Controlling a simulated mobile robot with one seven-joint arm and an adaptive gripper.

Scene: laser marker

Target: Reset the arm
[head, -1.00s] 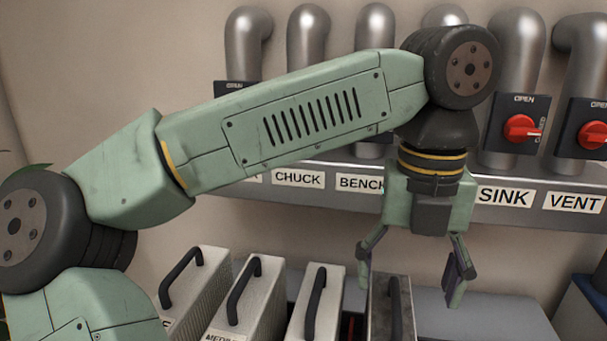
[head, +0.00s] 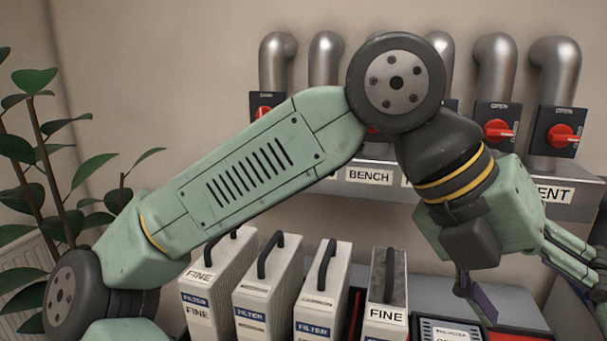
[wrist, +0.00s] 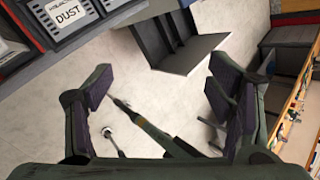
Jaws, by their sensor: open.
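My green arm (head: 250,180) reaches from the lower left across the head view and bends down at the elbow-like dark joint. My gripper (head: 530,277) is at the right, tilted, with its fingers spread apart over the right end of the bench. In the wrist view my gripper (wrist: 160,85) shows two dark-padded fingers wide apart with nothing between them. Beyond them lies pale floor (wrist: 150,75).
Several filter cartridges with black handles, one marked FINE (head: 386,300), stand upright left of my gripper. Pipes with red valve knobs (head: 562,137) line the wall behind. A bin labelled DUST (wrist: 68,16) and a dark open box (wrist: 185,50) appear in the wrist view.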

